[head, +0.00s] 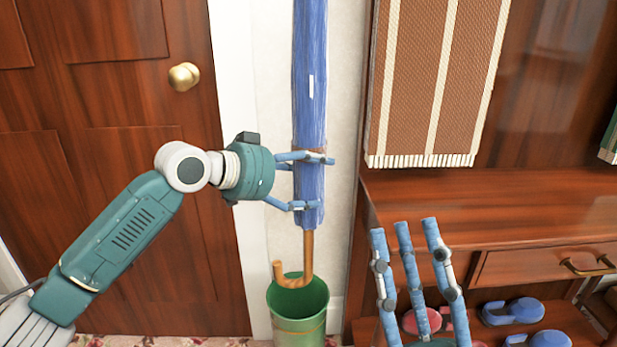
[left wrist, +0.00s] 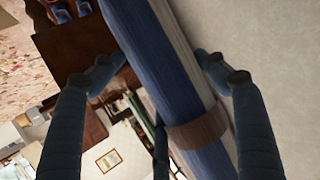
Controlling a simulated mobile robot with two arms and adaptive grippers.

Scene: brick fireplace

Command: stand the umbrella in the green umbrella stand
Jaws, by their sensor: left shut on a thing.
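The blue umbrella (head: 311,60) hangs upright with its hooked wooden handle (head: 308,255) pointing down. My left gripper (head: 318,183) is shut on the blue canopy near its lower end, by a brown band. The umbrella also shows between the fingers in the left wrist view (left wrist: 158,65). The green umbrella stand (head: 298,325) is on the floor directly below. The hook overlaps the stand's mouth in the head view; I cannot tell whether it is just above or slightly inside the rim. My right gripper (head: 403,230) is empty, its fingers extended and apart, right of the stand.
A wooden door (head: 120,110) with a brass knob (head: 184,77) is at the left. A wooden hall bench (head: 480,210) with a drawer and shoes (head: 513,311) beneath stands at the right. A striped brown textile (head: 430,80) hangs above it. A pale wall is behind the umbrella.

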